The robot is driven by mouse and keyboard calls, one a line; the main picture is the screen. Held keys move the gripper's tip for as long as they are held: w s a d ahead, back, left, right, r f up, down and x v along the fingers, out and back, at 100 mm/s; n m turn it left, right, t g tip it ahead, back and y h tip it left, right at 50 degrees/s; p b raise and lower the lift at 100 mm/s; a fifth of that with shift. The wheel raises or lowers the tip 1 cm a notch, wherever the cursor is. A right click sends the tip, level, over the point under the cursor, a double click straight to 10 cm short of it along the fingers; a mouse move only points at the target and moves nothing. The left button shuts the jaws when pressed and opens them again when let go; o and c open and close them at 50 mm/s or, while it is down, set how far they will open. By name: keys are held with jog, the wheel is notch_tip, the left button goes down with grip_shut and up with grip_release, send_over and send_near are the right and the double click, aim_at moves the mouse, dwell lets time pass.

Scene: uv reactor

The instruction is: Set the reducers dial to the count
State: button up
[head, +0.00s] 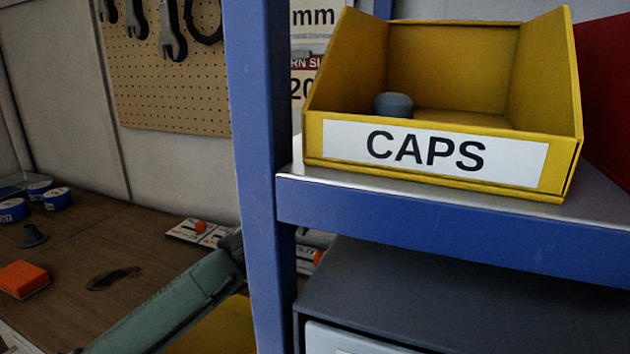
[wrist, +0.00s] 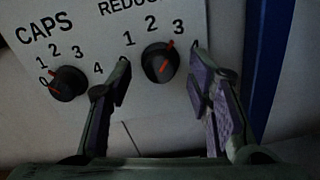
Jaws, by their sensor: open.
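The reducers dial (wrist: 158,68) is a round black knob with a red pointer on a white panel (wrist: 110,40), under a partly cropped "REDUC..." label. Its pointer leans up and right, towards the 3. My gripper (wrist: 160,55) is open, with one finger on each side of this dial. I cannot tell whether either finger touches it. The left finger partly covers the scale's left side. The CAPS dial (wrist: 68,84) is to the left, its pointer towards the 0. In the head view my gripper is hidden behind the blue post.
A blue post (head: 262,170) and shelf (head: 420,225) stand close in the head view. The yellow CAPS bin (head: 340,165) on the shelf holds a grey cap (head: 394,105). An orange block (head: 22,279), a grey cone-shaped piece (head: 33,237) and blue tins (head: 57,198) are on the bench.

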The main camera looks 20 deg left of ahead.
grip_shut()
dwell(0.7)
jog(key=shift+n, duration=0.4)
jog(key=shift+n+b, duration=0.5)
jog(key=shift+n, duration=3)
